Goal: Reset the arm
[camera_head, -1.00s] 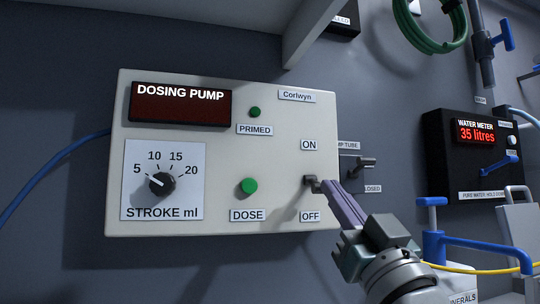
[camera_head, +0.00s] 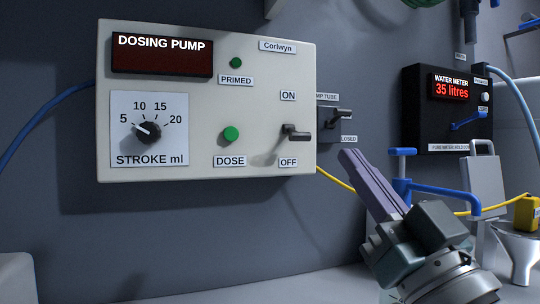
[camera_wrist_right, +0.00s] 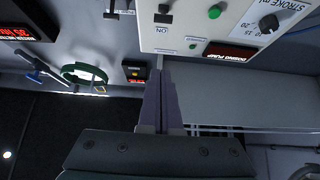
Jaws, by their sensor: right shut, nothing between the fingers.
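My right gripper (camera_head: 350,158) is shut and empty in the head view, below and right of the dosing pump panel and apart from it. Its closed fingers also show in the right wrist view (camera_wrist_right: 161,75). The dosing pump panel (camera_head: 255,75) is a white box with a dark blank display, a stroke dial (camera_head: 149,132) pointing near 5, a green dose button (camera_head: 231,134) and a small green primed light (camera_head: 236,62). Its on/off switch lever (camera_head: 297,135) sits between the ON and OFF labels, nearer OFF. My left gripper is not in view.
Right of the panel is a tube valve lever (camera_head: 337,115). The water meter (camera_head: 420,110) reads 35 litres. A blue-handled pipe fitting (camera_head: 403,180) and a yellow hose (camera_head: 335,180) are close to my right gripper. Free space lies below the panel.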

